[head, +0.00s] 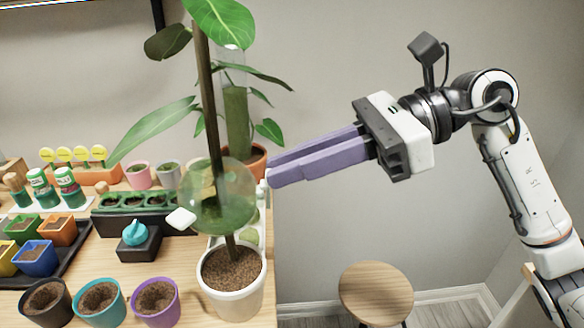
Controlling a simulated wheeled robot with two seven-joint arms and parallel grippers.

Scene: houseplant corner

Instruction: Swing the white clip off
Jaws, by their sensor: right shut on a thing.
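A clear ball (222,196) with green inside sits around the brown stem (207,100) of a tall plant in a white pot (233,300). My right gripper (269,172) comes from the right with long lavender fingers. Its tips are at the right side of the ball, shut on what looks like the white clip (261,187); only a little of it shows past the fingers. Another white tab (181,218) sticks out at the ball's left side. I cannot tell whether the clip is still fastened to the ball. My left gripper is not in view.
Black, teal and purple pots (156,299) stand along the table's front. A teal-knobbed black box (138,243) and a black seedling tray (145,222) are left of the plant. Another potted plant (253,160) stands behind. A round stool (376,292) is at the lower right.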

